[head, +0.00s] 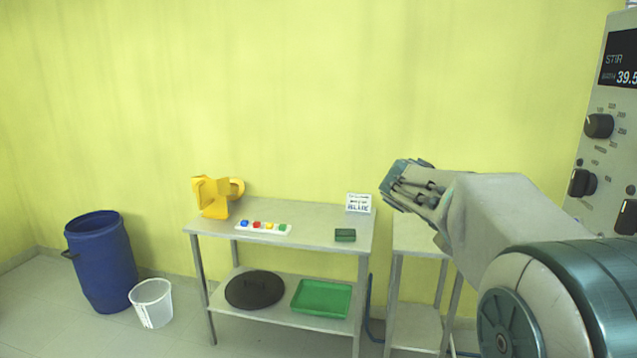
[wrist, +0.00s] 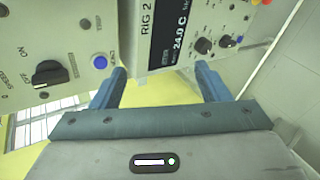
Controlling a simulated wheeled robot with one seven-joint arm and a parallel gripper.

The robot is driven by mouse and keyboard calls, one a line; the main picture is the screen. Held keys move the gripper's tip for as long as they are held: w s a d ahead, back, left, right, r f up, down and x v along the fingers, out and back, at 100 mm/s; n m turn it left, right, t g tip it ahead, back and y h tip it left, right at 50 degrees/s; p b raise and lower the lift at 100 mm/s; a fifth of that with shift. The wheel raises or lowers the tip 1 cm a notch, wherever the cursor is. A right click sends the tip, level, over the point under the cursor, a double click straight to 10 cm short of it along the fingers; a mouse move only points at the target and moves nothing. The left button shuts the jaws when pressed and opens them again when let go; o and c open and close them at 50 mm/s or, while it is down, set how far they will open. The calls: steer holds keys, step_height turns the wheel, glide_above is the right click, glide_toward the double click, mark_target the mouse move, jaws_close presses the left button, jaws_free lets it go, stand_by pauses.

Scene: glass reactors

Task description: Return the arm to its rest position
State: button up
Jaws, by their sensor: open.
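My arm reaches in from the lower right of the head view, bent, with my gripper (head: 392,187) in the air in front of the yellow wall, above the right-hand side table. In the wrist view my gripper (wrist: 158,82) shows two blue-grey fingers spread apart with nothing between them. Beyond the fingers in that view is a control panel (wrist: 215,25) marked RIG 2, with a display reading 24.0 C, and a second panel (wrist: 50,50) with a black knob and a blue button. No contact with the panels can be made out.
A steel table (head: 320,218) holds a yellow object (head: 214,195), a strip of coloured blocks (head: 263,228), a sign (head: 359,203) and a dark green block (head: 345,235). A green tray (head: 322,298) lies below. A blue barrel (head: 100,262) and white bin (head: 151,303) stand left. A STIR panel (head: 607,160) is right.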

steer(key=s+a+f+t+y, duration=0.4)
steer(key=s+a+f+y, duration=0.7)
steer(key=s+a+f, duration=0.5)
steer(key=shift+s+a+f+m+y, duration=0.2)
steer(key=shift+a+f+m+y, duration=0.1)
steer(key=shift+a+f, duration=0.3)
